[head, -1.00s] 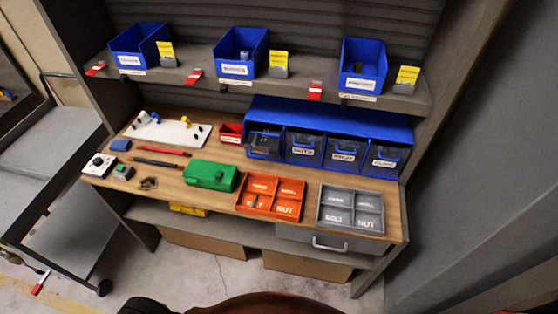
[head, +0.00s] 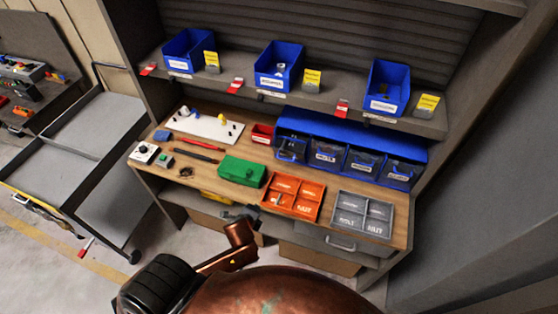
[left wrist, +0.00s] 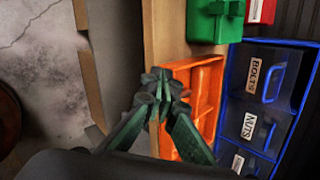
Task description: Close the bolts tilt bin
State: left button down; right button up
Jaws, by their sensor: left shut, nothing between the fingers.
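The bolts tilt bin (head: 291,148) is the leftmost of the row of dark bins under the blue cabinet top in the head view. It appears tipped outward, while the bins beside it look flush. Its BOLTS label shows in the left wrist view, where the bin (left wrist: 276,86) is at upper right. My left gripper (head: 238,213) is at the bench's front edge, low and in front of the bins, apart from them. In the left wrist view its green fingers (left wrist: 163,85) meet at the tips, empty, over the orange tray. My right gripper is not in view.
An orange divided tray (head: 278,208), a grey divided tray (head: 346,224) and a green box (head: 242,171) lie on the bench before the bins. A red box (head: 262,133) stands left of them. Open blue bins (head: 278,66) line the shelf above.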

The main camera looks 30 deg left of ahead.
pick_arm(q)
jog(key=w+d+r+m+t, duration=0.1)
jog(key=w+r+m+t, duration=0.15)
jog(key=r+m, duration=0.35)
jog(key=w+d+r+m+t, duration=0.1)
jog(key=w+r+m, duration=0.3)
jog(key=m, duration=0.5)
jog(key=w+a+f+p, duration=0.1)
jog(key=w, duration=0.5)
jog(key=w+a+f+p, duration=0.1)
jog(key=w+a+f, duration=0.1)
jog(key=w, duration=0.4)
jog(key=shift+w, duration=0.35)
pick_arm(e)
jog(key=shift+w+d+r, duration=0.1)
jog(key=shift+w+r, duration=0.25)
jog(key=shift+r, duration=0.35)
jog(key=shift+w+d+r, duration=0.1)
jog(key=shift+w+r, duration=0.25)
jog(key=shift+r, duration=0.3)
pick_arm(q)
jog(key=shift+w+h, duration=0.1)
jog(key=shift+h, duration=0.2)
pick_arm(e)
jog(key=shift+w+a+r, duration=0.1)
